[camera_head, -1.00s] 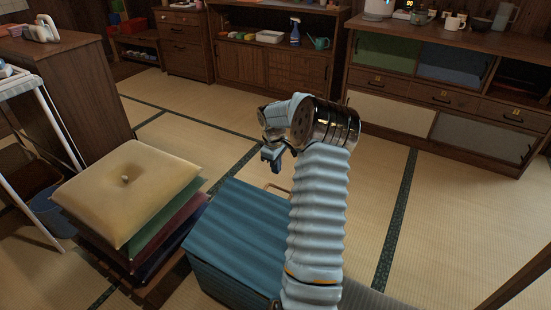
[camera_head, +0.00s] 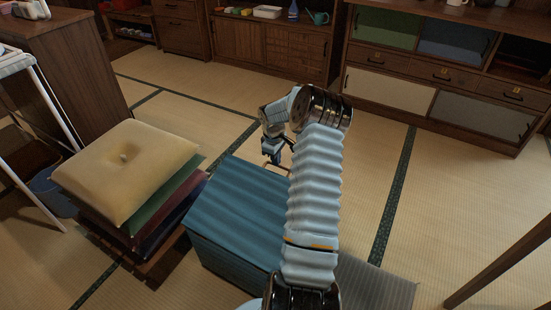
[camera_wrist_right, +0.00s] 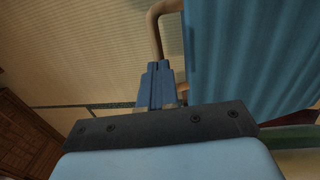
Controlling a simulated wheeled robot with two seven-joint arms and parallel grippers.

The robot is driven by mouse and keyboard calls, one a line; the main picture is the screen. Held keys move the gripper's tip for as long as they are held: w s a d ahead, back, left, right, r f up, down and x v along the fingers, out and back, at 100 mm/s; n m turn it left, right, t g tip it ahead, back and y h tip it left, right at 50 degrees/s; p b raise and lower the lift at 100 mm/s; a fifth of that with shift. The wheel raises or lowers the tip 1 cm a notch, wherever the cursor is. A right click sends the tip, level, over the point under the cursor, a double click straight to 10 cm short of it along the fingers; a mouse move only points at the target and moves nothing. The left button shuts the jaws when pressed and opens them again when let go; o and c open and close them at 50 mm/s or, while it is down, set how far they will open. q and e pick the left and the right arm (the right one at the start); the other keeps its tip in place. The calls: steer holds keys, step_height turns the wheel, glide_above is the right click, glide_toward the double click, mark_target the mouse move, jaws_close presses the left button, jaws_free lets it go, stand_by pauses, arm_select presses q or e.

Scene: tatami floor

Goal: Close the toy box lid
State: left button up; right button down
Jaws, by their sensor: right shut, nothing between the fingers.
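The toy box is a blue ribbed box (camera_head: 232,217) on the floor in the lower middle of the head view. Its blue top looks flat and covers the box; I cannot tell whether it is fully down. My right arm hides its right side. My right gripper (camera_head: 272,159) is shut and empty, just beyond the far edge of the box. In the right wrist view, the closed fingers (camera_wrist_right: 158,72) point toward a brown bar handle (camera_wrist_right: 154,28) beside the blue ribbed surface (camera_wrist_right: 245,60). I cannot tell whether they touch it. My left gripper is not in view.
Stacked cushions (camera_head: 125,165) stand close left of the box. A grey ribbed mat (camera_head: 378,288) lies at its right. Wooden cabinets (camera_head: 430,85) line the back. Tatami floor (camera_head: 375,150) is clear between box and cabinets.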

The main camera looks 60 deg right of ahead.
step_height(320, 180, down, 10)
steer(key=d+b, duration=0.2)
steer(key=b, duration=0.3)
steer(key=shift+d+f, duration=0.2)
steer(key=shift+f, duration=0.1)
step_height(320, 180, up, 15)
steer(key=a, duration=0.1)
steer(key=shift+a, duration=0.2)
steer(key=shift+f, duration=0.1)
